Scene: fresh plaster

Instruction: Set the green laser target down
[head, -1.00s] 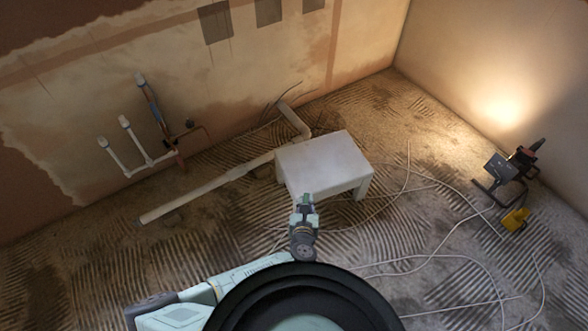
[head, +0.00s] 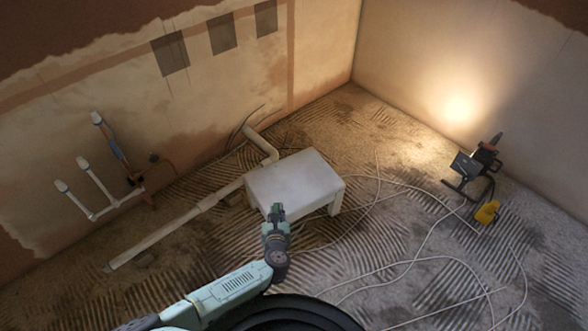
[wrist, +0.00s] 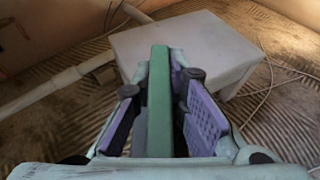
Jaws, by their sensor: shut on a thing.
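The green laser target (wrist: 159,105) is a thin, flat green piece seen nearly edge-on in the wrist view. My gripper (wrist: 160,100) is shut on it, with a purple-padded finger on each side. In the head view my gripper (head: 277,212) is at the near edge of a low white table (head: 295,178). The table's top is bare, and it also shows in the wrist view (wrist: 215,42), beyond the target. The target is hard to make out in the head view. I cannot tell how high it is above the table.
A white pipe (head: 165,237) runs along the floor left of the table. Capped pipes (head: 75,200) stand by the left wall. A work lamp (head: 466,165) and a yellow object (head: 487,212) stand at right. Loose cables (head: 420,258) cross the ridged floor.

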